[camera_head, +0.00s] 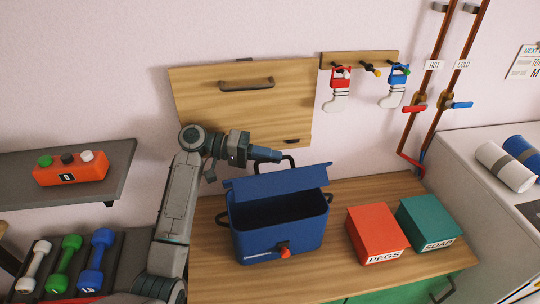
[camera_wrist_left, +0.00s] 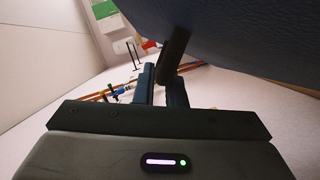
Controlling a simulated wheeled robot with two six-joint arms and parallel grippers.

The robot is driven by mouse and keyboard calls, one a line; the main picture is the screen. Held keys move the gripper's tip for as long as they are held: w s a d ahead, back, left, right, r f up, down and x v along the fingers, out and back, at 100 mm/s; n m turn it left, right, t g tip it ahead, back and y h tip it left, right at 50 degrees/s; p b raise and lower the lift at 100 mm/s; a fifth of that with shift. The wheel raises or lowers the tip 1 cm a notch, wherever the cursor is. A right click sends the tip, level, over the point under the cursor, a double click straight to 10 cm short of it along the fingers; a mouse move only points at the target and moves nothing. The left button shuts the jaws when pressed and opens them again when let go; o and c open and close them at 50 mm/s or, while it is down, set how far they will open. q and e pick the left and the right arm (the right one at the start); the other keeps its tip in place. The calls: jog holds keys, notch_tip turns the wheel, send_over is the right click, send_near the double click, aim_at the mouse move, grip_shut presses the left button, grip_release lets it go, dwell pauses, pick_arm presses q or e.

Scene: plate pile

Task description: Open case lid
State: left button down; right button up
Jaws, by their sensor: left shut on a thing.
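The blue case (camera_head: 276,240) stands on the wooden counter, with an orange-red latch (camera_head: 285,252) on its front. Its blue lid (camera_head: 278,184) is raised and tilted at the back, and the dark inside shows. My left gripper (camera_head: 279,156) is behind the lid's upper edge, shut on the black lid handle (camera_head: 291,163). In the left wrist view the handle (camera_wrist_left: 175,50) meets the fingers (camera_wrist_left: 163,88), and the lid's blue surface (camera_wrist_left: 250,35) fills the upper right. My right gripper is not in view.
A red PEGS box (camera_head: 376,232) and a green SOAP box (camera_head: 425,222) stand right of the case on the counter (camera_head: 340,275). A wooden panel (camera_head: 240,105) is on the wall behind my left arm. Dumbbells (camera_head: 70,262) lie at left.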

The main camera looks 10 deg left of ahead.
pick_arm(q)
jog(key=c, duration=1.5)
grip_release()
jog(key=shift+a+r+b, duration=0.25)
jog(key=shift+a+b, duration=0.55)
jog(key=shift+a, duration=1)
jog(key=shift+a+r+b, duration=0.25)
jog(key=shift+a+b, duration=0.6)
jog(key=shift+a, duration=0.95)
jog(key=shift+a+r+b, duration=0.25)
jog(key=shift+a+b, duration=0.55)
jog(key=shift+a, duration=1)
